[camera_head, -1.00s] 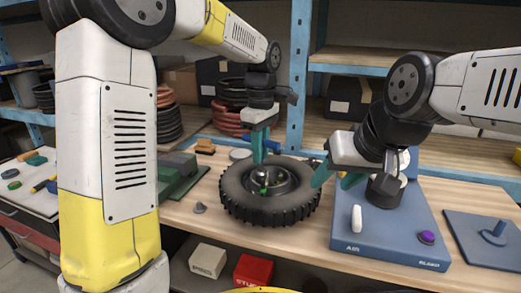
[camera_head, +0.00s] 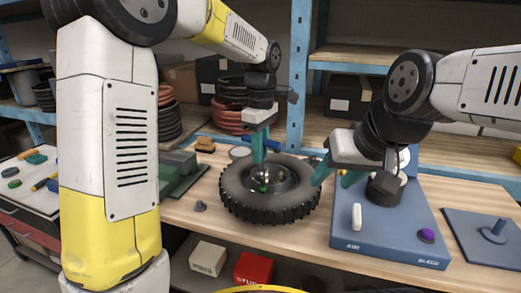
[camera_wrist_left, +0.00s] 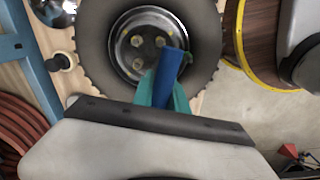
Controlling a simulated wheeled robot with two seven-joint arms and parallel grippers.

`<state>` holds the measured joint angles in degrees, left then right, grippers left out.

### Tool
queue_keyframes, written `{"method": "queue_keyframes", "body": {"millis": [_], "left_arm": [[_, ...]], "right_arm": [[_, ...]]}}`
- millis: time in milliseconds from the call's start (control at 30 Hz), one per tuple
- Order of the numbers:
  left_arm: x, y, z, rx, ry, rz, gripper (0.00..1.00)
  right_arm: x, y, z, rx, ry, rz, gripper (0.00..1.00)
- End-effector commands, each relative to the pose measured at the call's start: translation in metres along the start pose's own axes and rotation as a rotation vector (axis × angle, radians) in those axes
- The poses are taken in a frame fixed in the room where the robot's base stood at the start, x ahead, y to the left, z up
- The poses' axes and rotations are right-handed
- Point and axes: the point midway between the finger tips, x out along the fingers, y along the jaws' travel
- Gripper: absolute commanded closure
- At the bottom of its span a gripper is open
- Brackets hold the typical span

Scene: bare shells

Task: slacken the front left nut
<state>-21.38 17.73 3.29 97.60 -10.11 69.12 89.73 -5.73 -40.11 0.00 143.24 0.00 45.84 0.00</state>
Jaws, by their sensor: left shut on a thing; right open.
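The black tyre (camera_head: 240,205) lies flat on the wooden bench, with its metal hub (camera_head: 285,180) facing up. In the left wrist view the hub (camera_wrist_left: 122,52) shows several brass-coloured nuts, one of them (camera_wrist_left: 136,41) clear of the tool. My left gripper (camera_head: 259,158) is above the hub, pointing down. In the left wrist view its teal fingers (camera_wrist_left: 165,92) are shut on a blue tool (camera_wrist_left: 172,65), whose far end reaches over the hub. Whether it touches a nut is hidden. A small green part (camera_head: 263,188) shows at the hub. My right gripper (camera_head: 338,177) is open right of the tyre.
A blue-grey stand (camera_head: 385,232) with a white lever (camera_head: 356,217) and a purple knob (camera_head: 427,236) is right of the tyre. A blue plate with a peg (camera_head: 493,232) lies further right. The bench front (camera_head: 300,232) is mostly clear.

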Motion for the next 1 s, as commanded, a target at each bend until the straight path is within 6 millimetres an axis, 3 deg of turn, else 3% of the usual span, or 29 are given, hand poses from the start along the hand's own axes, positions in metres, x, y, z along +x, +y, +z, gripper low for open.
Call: {"method": "queue_keyframes", "body": {"millis": [167,600,833,1000], "left_arm": [[-0.0006,0.0003,0.0004,-0.163,-0.001,0.001,1.0],[0.0006,0.0003,0.0002,-0.185,0.0,0.001,1.0],[0.0007,0.0004,0.0007,-0.396,-0.001,0.001,1.0],[0.0009,0.0003,0.0001,-0.43,-0.002,0.0,1.0]], "right_arm": [[0.0,0.0,0.0,0.0,0.0,0.0,0.51],[0.0,0.0,0.0,0.0,0.0,0.0,0.51],[0.0,0.0,0.0,0.0,0.0,0.0,0.51],[0.0,0.0,0.0,0.0,0.0,0.0,0.51]]}}
